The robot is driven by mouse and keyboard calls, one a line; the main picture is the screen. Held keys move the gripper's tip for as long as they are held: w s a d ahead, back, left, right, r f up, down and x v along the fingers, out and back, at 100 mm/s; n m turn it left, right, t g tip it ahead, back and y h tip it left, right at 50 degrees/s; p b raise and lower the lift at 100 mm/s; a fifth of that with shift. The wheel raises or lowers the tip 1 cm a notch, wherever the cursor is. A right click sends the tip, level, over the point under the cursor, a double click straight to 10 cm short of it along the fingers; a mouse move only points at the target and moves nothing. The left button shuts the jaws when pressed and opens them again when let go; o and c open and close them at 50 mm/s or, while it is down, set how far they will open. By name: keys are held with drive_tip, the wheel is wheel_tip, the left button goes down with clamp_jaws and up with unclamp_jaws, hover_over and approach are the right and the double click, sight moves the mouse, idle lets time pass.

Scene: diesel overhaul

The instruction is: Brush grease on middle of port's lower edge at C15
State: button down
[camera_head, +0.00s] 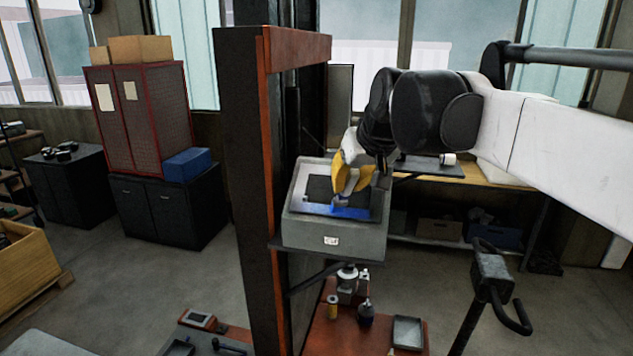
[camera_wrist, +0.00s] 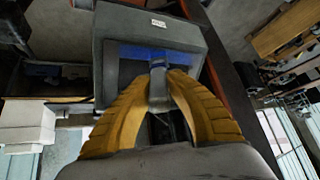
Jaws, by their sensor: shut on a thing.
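A grey block (camera_head: 308,229) stands on a bracket beside the post, with a small pale label (camera_head: 331,240) on its front, too small to read. Its top has a dark recessed area, apparently the port (camera_head: 318,188), with a blue strip along its near edge; the blue strip (camera_wrist: 132,52) also shows in the wrist view. My gripper (camera_head: 352,188) has yellow fingers and is over the block's top, pointing down. In the wrist view, my gripper (camera_wrist: 158,82) is shut on a grey tool, apparently the brush (camera_wrist: 157,92). Its tip reaches the blue strip; contact cannot be told.
A dark post with an orange-red edge (camera_head: 266,150) rises just left of the block. Below is a red bench (camera_head: 330,338) with bottles and a tray (camera_head: 408,332). Open floor lies to the left.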

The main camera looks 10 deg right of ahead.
drive_tip(key=shift+s+d, duration=1.35)
drive_tip(key=shift+d, duration=2.4)
drive_tip(key=w+a, duration=0.3)
drive_tip(key=a, duration=0.5)
drive_tip(key=w+a, duration=0.2)
drive_tip(key=a, duration=0.6)
drive_tip(key=shift+w, duration=0.4)
drive_tip(key=shift+r+p, duration=0.1)
drive_tip(key=shift+p, duration=0.2)
drive_tip(key=shift+s+a+r+p, duration=0.2)
drive_tip(key=shift+s+r+p, duration=0.35)
drive_tip(key=shift+r, duration=0.25)
drive_tip(key=shift+s+a+r+p, duration=0.2)
drive_tip(key=shift+s+r+p, duration=0.35)
drive_tip(key=shift+r, duration=0.2)
drive_tip(key=shift+s+a+r+p, duration=0.2)
drive_tip(key=shift+s+r+p, duration=0.35)
drive_tip(key=shift+r, duration=0.25)
drive_tip(key=shift+s+a+r+p, duration=0.15)
drive_tip(key=shift+s+r+p, duration=0.1)
drive_tip(key=shift+s+r, duration=0.3)
drive_tip(key=shift+s+a+r+p, duration=0.15)
drive_tip(key=shift+s+r+p, duration=0.15)
drive_tip(key=shift+r, duration=0.3)
